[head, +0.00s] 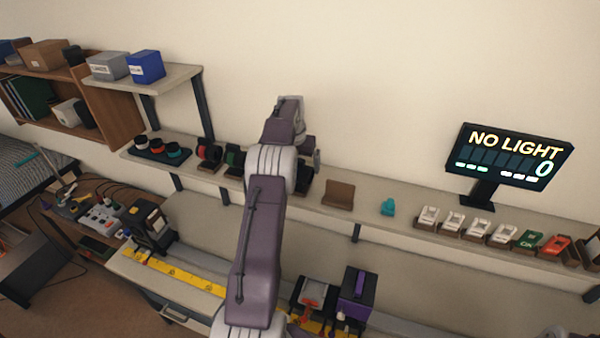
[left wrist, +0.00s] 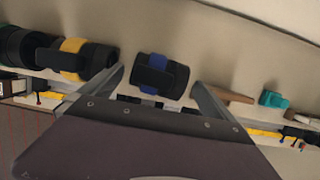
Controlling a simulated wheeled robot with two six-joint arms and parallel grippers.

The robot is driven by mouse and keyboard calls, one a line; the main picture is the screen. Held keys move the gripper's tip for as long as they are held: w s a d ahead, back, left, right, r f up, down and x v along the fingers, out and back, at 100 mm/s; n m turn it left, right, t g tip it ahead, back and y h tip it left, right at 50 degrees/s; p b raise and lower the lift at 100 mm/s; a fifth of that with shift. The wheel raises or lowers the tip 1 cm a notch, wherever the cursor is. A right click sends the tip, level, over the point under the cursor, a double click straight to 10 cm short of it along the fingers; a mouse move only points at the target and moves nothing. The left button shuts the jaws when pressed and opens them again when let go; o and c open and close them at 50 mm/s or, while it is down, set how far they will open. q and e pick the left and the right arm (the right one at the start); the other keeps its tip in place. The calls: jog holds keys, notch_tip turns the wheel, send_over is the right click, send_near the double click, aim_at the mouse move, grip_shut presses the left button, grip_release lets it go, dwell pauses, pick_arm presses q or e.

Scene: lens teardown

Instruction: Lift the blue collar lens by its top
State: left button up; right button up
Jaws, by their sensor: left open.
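The blue collar lens (left wrist: 176,80) is a black cylinder with a blue band, seen in the left wrist view on the shelf. My left gripper (left wrist: 160,92) is open, with one finger to each side of the lens.
A yellow-banded lens (left wrist: 74,60) stands close left of the gripper. Red (head: 208,153) and green (head: 234,160) lenses stand left along the shelf. To the right are an empty brown stand (head: 338,194) and a teal piece (head: 387,208). A display (head: 515,157) reads NO LIGHT, 0.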

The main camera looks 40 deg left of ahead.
aim_at(301, 170)
pick_arm(q)
jog(key=p+x, duration=0.3)
jog(key=x, duration=0.2)
jog(key=shift+w+d, duration=0.1)
jog(key=shift+w, duration=0.05)
jog(key=shift+f, duration=0.25)
jog(key=shift+c, duration=0.7)
jog(key=c, duration=0.5)
jog(key=shift+r, duration=0.1)
jog(key=c, duration=1.2)
jog(key=shift+r, duration=0.3)
jog(key=shift+c, duration=0.2)
notch_tip(301, 170, up, 4)
jog(key=shift+f+b, duration=0.1)
jog(key=shift+b, duration=0.85)
notch_tip(301, 170, up, 6)
jog(key=shift+f+p, duration=0.2)
jog(key=shift+p, duration=0.55)
